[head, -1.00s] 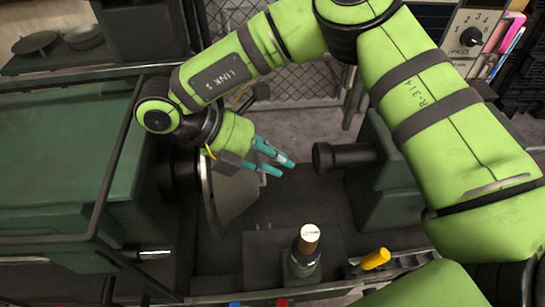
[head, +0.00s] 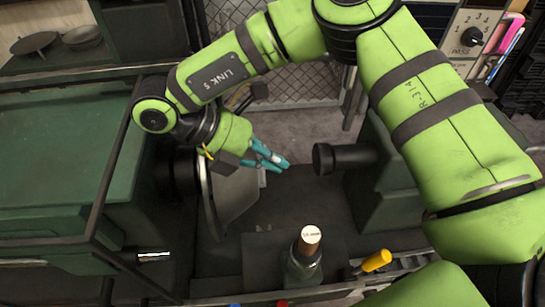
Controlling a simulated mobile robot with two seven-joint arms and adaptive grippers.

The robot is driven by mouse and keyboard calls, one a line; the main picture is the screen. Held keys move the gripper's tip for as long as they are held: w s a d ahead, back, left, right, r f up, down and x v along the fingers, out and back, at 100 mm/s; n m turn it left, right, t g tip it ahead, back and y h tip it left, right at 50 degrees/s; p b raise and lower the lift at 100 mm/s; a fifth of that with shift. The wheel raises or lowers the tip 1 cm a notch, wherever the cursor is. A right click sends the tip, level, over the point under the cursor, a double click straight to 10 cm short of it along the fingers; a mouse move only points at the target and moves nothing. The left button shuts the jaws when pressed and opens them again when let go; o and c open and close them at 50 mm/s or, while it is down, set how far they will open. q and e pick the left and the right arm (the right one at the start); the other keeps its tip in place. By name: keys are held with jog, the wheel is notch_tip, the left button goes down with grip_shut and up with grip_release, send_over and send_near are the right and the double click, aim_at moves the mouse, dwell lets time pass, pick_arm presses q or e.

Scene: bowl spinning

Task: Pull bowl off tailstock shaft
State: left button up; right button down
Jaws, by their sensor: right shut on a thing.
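The bowl (head: 232,200) is a grey, round metal piece standing on edge at the left end of the lathe, against the dark headstock side. The tailstock shaft (head: 345,158) is a thick black cylinder pointing left from the green tailstock (head: 385,195). A clear gap lies between the shaft's end and the bowl. My right gripper (head: 278,162) has teal fingers close together at the bowl's upper right edge. It is shut on the bowl, though the contact is partly hidden by the fingers. My left gripper is out of view.
The green headstock housing (head: 60,165) and a dark guard bar fill the left. A mesh panel (head: 300,80) stands behind.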

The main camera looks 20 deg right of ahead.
jog(key=shift+s+r, duration=0.1)
jog(key=shift+r, duration=0.15)
jog(key=shift+a+r, duration=0.3)
jog(key=shift+a, duration=0.4)
jog(key=shift+a+r, duration=0.15)
jog(key=shift+a, duration=0.2)
jog(key=shift+r, duration=0.15)
dwell(0.7)
jog(key=shift+r+p, duration=0.5)
jog(key=shift+r, duration=0.35)
